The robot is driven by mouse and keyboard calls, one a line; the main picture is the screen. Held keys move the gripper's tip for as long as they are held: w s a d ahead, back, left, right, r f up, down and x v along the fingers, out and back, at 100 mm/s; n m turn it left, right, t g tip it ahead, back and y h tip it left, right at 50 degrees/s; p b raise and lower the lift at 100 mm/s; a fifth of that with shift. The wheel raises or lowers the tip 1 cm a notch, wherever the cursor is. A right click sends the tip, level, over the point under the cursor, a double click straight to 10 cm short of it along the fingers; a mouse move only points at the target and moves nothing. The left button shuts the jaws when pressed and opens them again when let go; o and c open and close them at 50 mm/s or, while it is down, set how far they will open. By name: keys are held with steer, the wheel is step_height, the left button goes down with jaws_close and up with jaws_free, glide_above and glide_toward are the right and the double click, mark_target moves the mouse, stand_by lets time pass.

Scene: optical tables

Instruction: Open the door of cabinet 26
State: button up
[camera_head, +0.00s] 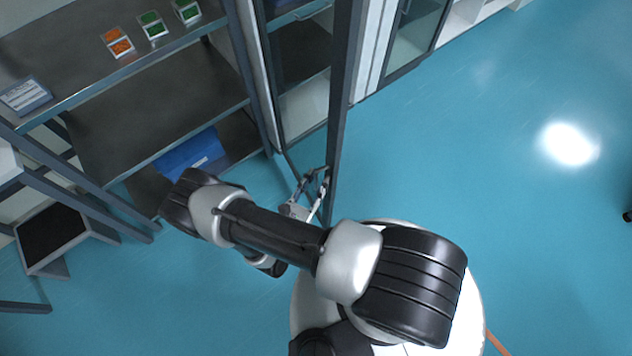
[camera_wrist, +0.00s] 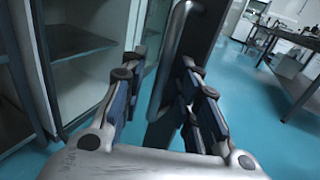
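The cabinet door (camera_head: 343,110) stands swung out from the cabinet (camera_head: 300,75), seen nearly edge-on as a dark-framed panel in the head view. The cabinet's shelves also show at the left of the wrist view (camera_wrist: 85,75). My gripper (camera_head: 318,180) is beside the door's outer edge. In the wrist view my gripper (camera_wrist: 162,70) has its fingers apart, with the door's grey bar handle (camera_wrist: 176,45) between them. Gaps show on both sides of the handle; it does not look clamped. No cabinet number is legible.
A shelving bench (camera_head: 150,110) with small orange and green boxes (camera_head: 118,42) and a blue bin (camera_head: 192,150) stands left of the cabinet. Open blue floor (camera_head: 480,160) lies to the right. A far table (camera_wrist: 300,75) shows in the wrist view.

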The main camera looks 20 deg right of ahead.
steer(key=shift+a, duration=0.1)
steer(key=v, duration=1.2)
steer(key=w+d+r+m+g+y, duration=0.1)
steer(key=w+r+m+g+y, duration=0.1)
steer(key=r+m+g, duration=0.75)
steer(key=w+d+r+m+g+y, duration=0.1)
steer(key=r+m+g, duration=0.35)
steer(key=r, duration=0.95)
steer(key=s+d+r+m+t+y, duration=0.3)
steer(key=s+r+m+y, duration=0.1)
steer(key=r, duration=0.5)
steer(key=s+d+r+m+t+y, duration=0.3)
steer(key=r+m+y, duration=0.3)
steer(key=r+m, duration=0.2)
step_height(320, 180, up, 2)
steer(key=shift+s+d+r+t, duration=0.1)
steer(key=shift+s+d+t, duration=0.35)
steer(key=shift+s, duration=0.2)
